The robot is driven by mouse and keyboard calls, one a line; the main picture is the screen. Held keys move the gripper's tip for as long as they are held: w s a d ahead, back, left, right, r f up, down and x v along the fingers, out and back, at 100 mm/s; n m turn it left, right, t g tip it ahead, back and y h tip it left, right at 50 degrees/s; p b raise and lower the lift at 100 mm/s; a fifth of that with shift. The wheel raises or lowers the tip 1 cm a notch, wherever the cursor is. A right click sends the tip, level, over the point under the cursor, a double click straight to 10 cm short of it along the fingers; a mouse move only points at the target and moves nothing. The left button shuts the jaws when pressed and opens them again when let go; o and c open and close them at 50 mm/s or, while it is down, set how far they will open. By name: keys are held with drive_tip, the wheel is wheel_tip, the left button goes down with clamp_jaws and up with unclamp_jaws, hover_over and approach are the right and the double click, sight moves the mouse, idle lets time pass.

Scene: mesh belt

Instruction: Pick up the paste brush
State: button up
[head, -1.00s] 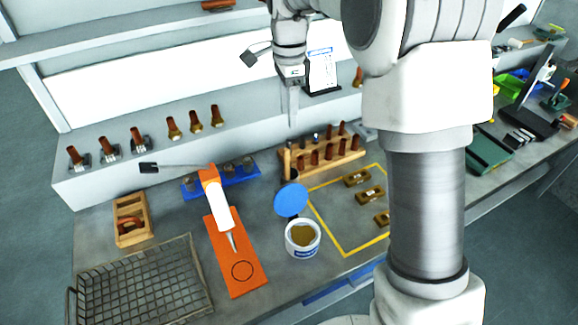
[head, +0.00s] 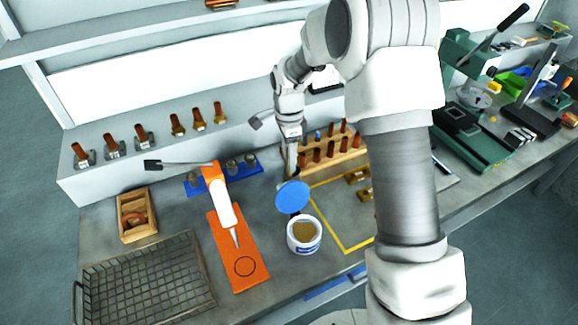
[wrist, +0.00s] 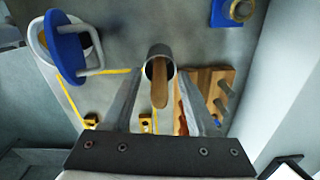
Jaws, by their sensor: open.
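The paste brush shows in the wrist view as a rounded wooden handle (wrist: 159,90) standing up out of a grey cylindrical holder (wrist: 160,52). My gripper (wrist: 158,75) is open, with one finger on each side of the handle and a gap to each. The brush's lower end is hidden inside the holder. In the head view my gripper (head: 292,165) points down behind the blue lid, at the left end of the wooden rack, and the brush cannot be made out there.
A white tub of brown paste (head: 304,234) with a raised blue lid (head: 292,196) stands just in front. The wooden rack (head: 347,157) of brown-handled tools is close on the right. An orange mat (head: 246,270) with a white-and-orange tube (head: 222,203) lies left. The ledge (head: 95,182) rises behind.

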drive_tip(key=shift+f, duration=0.7)
clamp_jaws()
drive_tip(key=shift+r, duration=0.1)
wheel_tip(320, 180, up, 10)
drive_tip(key=shift+f+b, duration=0.1)
drive_tip(key=shift+b, duration=0.25)
